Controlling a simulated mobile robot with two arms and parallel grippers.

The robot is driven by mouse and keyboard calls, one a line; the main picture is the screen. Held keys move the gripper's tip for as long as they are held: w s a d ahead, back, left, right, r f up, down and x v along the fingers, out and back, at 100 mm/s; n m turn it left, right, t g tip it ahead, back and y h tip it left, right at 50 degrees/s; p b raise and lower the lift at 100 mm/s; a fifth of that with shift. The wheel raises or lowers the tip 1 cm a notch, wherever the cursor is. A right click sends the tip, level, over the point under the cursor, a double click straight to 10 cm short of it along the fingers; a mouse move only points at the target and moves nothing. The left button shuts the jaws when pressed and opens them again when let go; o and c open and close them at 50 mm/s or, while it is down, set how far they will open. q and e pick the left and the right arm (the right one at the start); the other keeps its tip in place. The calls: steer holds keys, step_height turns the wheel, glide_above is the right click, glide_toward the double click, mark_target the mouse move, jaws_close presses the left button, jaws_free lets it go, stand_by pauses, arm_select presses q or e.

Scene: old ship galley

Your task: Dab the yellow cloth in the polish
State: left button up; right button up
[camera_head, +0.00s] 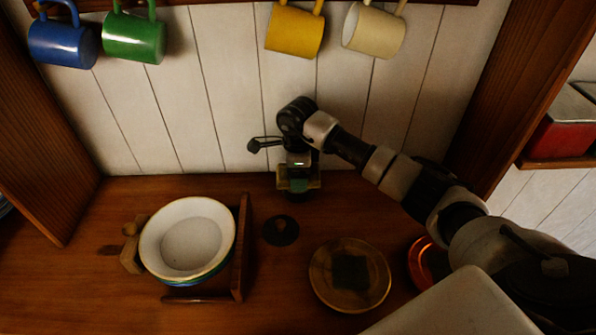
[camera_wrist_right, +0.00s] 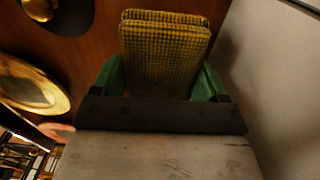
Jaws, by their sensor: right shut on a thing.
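My right gripper (camera_head: 298,184) reaches in from the right and hangs over the back of the wooden counter, near the plank wall. In the right wrist view its green fingers (camera_wrist_right: 160,85) are shut on a folded yellow checked cloth (camera_wrist_right: 165,45). The cloth is only a small dim patch in the head view. A dark round disc with a small knob (camera_head: 281,230) lies on the counter in front of the gripper, apart from the cloth; I cannot tell whether it holds the polish. A round brass-coloured dish (camera_head: 322,284) carries a dark square pad. My left gripper is not in view.
A copper-coloured round thing (camera_head: 418,262) is partly hidden by my right arm. Several mugs, including a yellow one (camera_head: 294,31), hang above.

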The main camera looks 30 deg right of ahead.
steer(key=shift+f+b, duration=0.55)
steer(key=shift+f, duration=0.05)
stand_by(1.6)
steer(key=shift+r+p, duration=2.1)
steer(key=shift+r, duration=1.5)
steer(key=shift+s+a+r+n, duration=0.1)
steer(key=shift+s+a+n, duration=0.1)
steer(key=shift+n, duration=0.3)
steer(key=s+a+r+n, duration=0.1)
steer(key=s+a+n, duration=0.3)
steer(key=s+n, duration=0.5)
steer(key=s+a+r+n, duration=0.1)
steer(key=s+a+n, duration=0.3)
steer(key=s+n, duration=0.5)
steer(key=n, duration=0.4)
steer(key=shift+s, duration=0.15)
